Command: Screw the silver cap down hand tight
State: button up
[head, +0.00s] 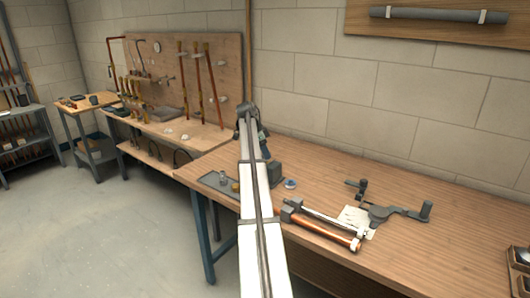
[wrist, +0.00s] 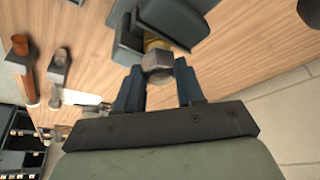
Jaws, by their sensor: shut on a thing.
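The silver cap (wrist: 157,62) sits between the two blue fingertips of my gripper (wrist: 158,78) in the wrist view. My gripper is shut on it. Just beyond the cap a brass fitting (wrist: 158,45) shows, held between the dark grey jaws of a vise (wrist: 128,42). The cap appears to be on the end of the fitting, but how far down its thread it sits cannot be told. In the head view part of the grey vise (head: 276,174) shows right of my arm, while the cap and fitting are hidden.
A grey tray (head: 207,181) with small metal pieces lies left of my arm on the wooden bench (head: 450,245). A blue-and-white disc (head: 290,184), a copper pipe (head: 322,231), a paper sheet (head: 352,214) and a grey bender (head: 397,211) lie to the right.

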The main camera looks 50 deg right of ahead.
jog(key=o, duration=1.8)
jog(key=shift+c, duration=0.2)
jog(key=shift+r, duration=0.15)
jog(key=shift+r, duration=2.35)
